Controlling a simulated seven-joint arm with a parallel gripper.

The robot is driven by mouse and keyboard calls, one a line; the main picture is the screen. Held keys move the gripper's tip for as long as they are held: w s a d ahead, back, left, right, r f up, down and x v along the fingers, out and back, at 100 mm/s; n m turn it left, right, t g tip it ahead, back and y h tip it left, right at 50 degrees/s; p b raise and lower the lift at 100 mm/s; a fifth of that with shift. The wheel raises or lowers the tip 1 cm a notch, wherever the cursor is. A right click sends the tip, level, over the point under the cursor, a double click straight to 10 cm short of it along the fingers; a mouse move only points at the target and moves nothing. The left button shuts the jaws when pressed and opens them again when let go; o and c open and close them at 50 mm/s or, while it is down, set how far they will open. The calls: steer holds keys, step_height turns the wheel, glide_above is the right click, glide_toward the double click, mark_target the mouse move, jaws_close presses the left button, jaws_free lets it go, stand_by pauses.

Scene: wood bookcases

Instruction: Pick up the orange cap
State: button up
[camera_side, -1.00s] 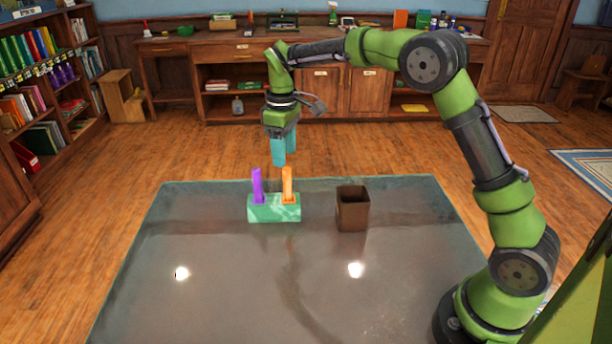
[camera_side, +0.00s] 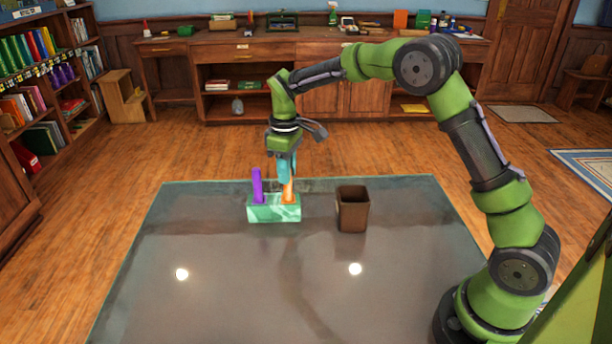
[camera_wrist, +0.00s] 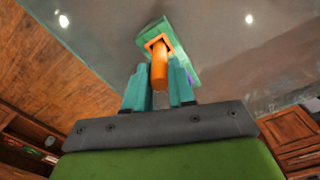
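The orange cap (camera_side: 289,192) stands upright in the green holder block (camera_side: 273,213), to the right of the purple cap (camera_side: 257,186). My gripper (camera_side: 287,178) is lowered over the orange cap, its teal fingers at the cap's upper part. In the wrist view, the orange cap (camera_wrist: 159,68) lies between the two teal fingers of my gripper (camera_wrist: 159,88). A gap shows between the fingers, and they look open. The green holder (camera_wrist: 176,50) shows beyond them. Only a sliver of the purple cap (camera_wrist: 190,79) shows behind a finger.
A brown open box (camera_side: 353,210) stands on the grey table to the right of the holder. The front of the table (camera_side: 230,300) is clear. Wooden cabinets (camera_side: 330,85) and a bookcase (camera_side: 60,100) stand beyond the table.

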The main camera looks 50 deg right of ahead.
jaws_close()
steer(key=shift+r, duration=0.5)
steer(key=r, duration=0.2)
steer(key=shift+s+r, duration=0.25)
steer(key=shift+r, duration=0.1)
steer(key=s+r, duration=0.1)
steer(key=s, duration=1.4)
steer(key=shift+s+a+r, duration=0.15)
steer(key=shift+s+a, duration=0.05)
steer(key=shift+s, duration=0.05)
